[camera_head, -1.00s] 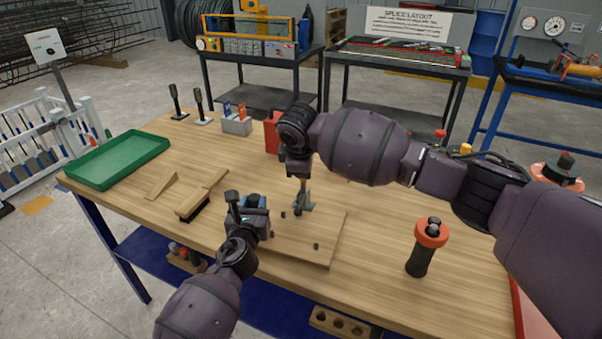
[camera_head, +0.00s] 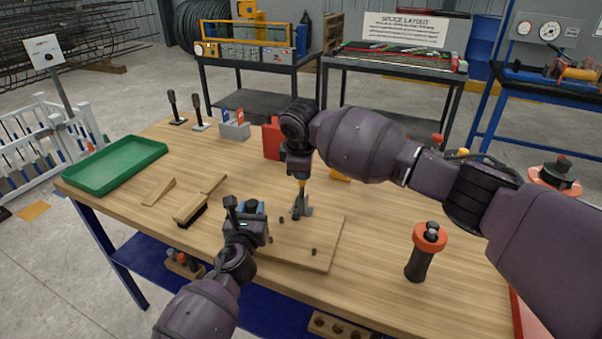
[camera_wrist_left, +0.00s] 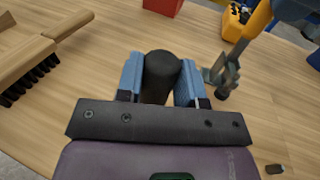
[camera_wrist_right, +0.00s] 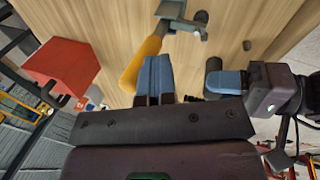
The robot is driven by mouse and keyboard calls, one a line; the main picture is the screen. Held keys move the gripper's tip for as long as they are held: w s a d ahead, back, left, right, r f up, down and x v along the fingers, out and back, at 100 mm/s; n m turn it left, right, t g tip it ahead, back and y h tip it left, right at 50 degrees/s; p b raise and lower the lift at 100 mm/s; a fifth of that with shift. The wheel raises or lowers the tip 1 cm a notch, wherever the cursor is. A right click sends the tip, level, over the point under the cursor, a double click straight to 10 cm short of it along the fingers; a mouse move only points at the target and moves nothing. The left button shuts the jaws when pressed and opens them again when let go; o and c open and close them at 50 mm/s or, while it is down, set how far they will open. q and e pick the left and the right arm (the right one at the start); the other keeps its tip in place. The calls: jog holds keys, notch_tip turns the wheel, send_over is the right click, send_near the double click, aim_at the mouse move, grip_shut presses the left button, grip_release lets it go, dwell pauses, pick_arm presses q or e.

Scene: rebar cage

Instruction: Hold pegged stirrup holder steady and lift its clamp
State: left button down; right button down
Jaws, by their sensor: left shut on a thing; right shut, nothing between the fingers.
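The pegged holder is a flat wooden board (camera_head: 300,252) with small dark pegs, lying at the bench's front edge. My left gripper (camera_head: 250,212) is shut on a black upright post (camera_wrist_left: 161,78), beside the board's left end; the fingers hide most of it. The clamp (camera_head: 301,207), grey metal with a yellow handle (camera_wrist_right: 143,62), stands at the board's far side. It also shows in the left wrist view (camera_wrist_left: 226,75). My right gripper (camera_head: 300,172) is shut and empty, fingers pointing down, right by the yellow handle. Whether they touch is unclear.
A brush (camera_head: 191,208) and wooden wedge (camera_head: 158,191) lie left of the board. A green tray (camera_head: 115,166) sits far left, a red block (camera_head: 272,139) behind my right gripper. An orange-topped black tool (camera_head: 425,250) stands right. Bench between is clear.

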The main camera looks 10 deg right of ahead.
jog(key=shift+w+d+r+g+y, duration=0.15)
jog(key=shift+w+d+g+y, duration=0.25)
jog(key=shift+w+g, duration=0.4)
jog(key=shift+w+d, duration=0.3)
jog(key=shift+w, duration=0.35)
jog(key=w+d+f, duration=0.3)
jog(key=w, duration=0.2)
jog(key=shift+w, duration=0.35)
jog(key=shift+d+f, duration=0.1)
jog(key=shift+f, duration=0.05)
notch_tip(320, 180, up, 12)
jog(key=s, duration=0.1)
jog(key=shift+s, duration=0.2)
